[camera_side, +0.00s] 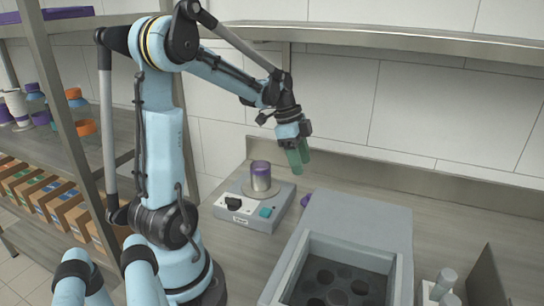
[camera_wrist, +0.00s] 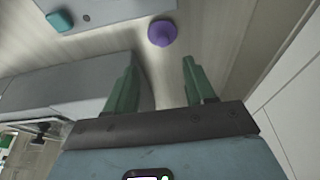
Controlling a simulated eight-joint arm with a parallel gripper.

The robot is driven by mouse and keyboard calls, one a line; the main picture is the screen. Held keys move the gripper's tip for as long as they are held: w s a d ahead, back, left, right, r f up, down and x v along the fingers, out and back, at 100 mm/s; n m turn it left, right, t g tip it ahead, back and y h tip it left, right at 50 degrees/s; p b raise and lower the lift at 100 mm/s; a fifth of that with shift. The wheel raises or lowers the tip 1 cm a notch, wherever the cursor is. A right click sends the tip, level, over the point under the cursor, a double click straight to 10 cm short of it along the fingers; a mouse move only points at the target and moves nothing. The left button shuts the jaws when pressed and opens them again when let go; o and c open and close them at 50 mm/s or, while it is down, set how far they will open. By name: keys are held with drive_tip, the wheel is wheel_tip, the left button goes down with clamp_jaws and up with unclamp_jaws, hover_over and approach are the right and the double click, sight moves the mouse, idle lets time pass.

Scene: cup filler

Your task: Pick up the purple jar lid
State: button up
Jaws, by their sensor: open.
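The purple jar lid (camera_wrist: 162,32) lies on the counter in the wrist view, ahead of my fingertips and between their lines. In the side view the lid (camera_side: 304,203) is partly hidden behind the grey box, to the right of the small machine. My gripper (camera_side: 299,168) has green fingers pointing down, above the counter and apart from the lid. In the wrist view my gripper (camera_wrist: 158,75) is open, with nothing between the fingers. A jar with a purple top (camera_side: 261,176) stands on the small machine's round plate.
The small machine (camera_side: 228,215) has a black knob and a teal button. A grey box (camera_side: 360,215) with a recessed well of dark round holes stands in front of the lid. A steel shelf (camera_side: 400,42) runs along the wall. Shelves with boxes (camera_side: 70,215) stand at left.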

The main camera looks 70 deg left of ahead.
sight(309, 195)
drive_tip(key=shift+w+x, duration=0.2)
drive_tip(key=shift+x, duration=4.85)
drive_tip(key=shift+a+r, duration=0.1)
drive_tip(key=shift+a, duration=0.05)
clamp_jaws()
